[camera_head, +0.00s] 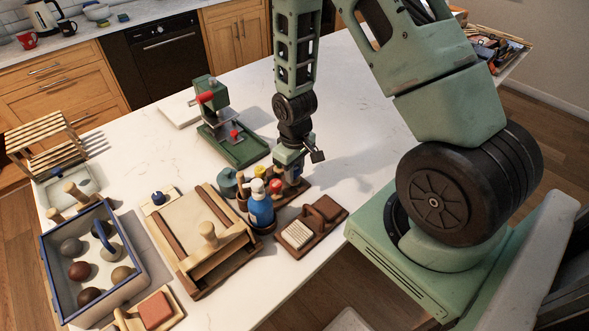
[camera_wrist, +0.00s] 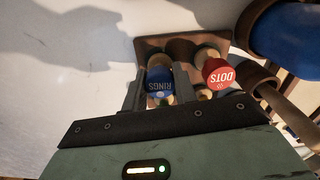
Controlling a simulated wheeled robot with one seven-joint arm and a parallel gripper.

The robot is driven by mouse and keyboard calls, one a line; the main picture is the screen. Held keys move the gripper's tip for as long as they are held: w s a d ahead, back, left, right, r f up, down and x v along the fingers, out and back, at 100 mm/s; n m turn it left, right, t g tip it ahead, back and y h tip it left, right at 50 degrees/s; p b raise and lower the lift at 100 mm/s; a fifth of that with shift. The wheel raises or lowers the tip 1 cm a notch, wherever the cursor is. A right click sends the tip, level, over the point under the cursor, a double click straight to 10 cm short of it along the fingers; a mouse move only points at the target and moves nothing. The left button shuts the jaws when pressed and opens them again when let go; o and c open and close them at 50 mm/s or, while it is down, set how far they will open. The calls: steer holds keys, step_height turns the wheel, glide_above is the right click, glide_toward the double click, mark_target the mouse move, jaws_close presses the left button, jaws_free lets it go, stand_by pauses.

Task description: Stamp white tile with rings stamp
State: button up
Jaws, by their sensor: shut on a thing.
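The rings stamp (camera_wrist: 159,88) has a round blue cap lettered RINGS. It sits between the two fingers of my gripper (camera_wrist: 159,92), which is shut on it, at the wooden stamp rack (camera_wrist: 150,45). A red-capped DOTS stamp (camera_wrist: 219,73) stands just right of the fingers. In the head view my gripper (camera_head: 290,172) points down at the rack, behind the blue bottle; it hides the rings stamp there. A pale ribbed tile-like piece (camera_head: 297,233) lies on a brown wooden base in front of the rack. I cannot tell for sure that it is the white tile.
A blue bottle (camera_head: 261,210) and tool pots crowd the rack's left side. A green press (camera_head: 228,140) stands behind, beside a flat white slab (camera_head: 180,112). A wooden slab roller (camera_head: 210,235) and a blue-rimmed box (camera_head: 138,278) lie left.

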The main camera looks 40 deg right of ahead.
steer(key=shift+f+b, duration=0.3)
steer(key=shift+f, duration=0.05)
steer(key=o, duration=1)
steer(key=shift+o, duration=0.2)
steer(key=shift+r, duration=0.1)
step_height(320, 180, up, 17)
steer(key=b, duration=0.3)
steer(key=s+a+n+b, duration=0.2)
steer(key=s+a+n, duration=0.1)
steer(key=s+a, duration=0.6)
steer(key=s+a+f+n+b, duration=0.1)
steer(key=s+a+n+b, duration=0.2)
steer(key=s+a, duration=0.5)
steer(key=a, duration=0.5)
steer(key=shift+s+a+y, duration=0.3)
steer(key=shift+s, duration=0.1)
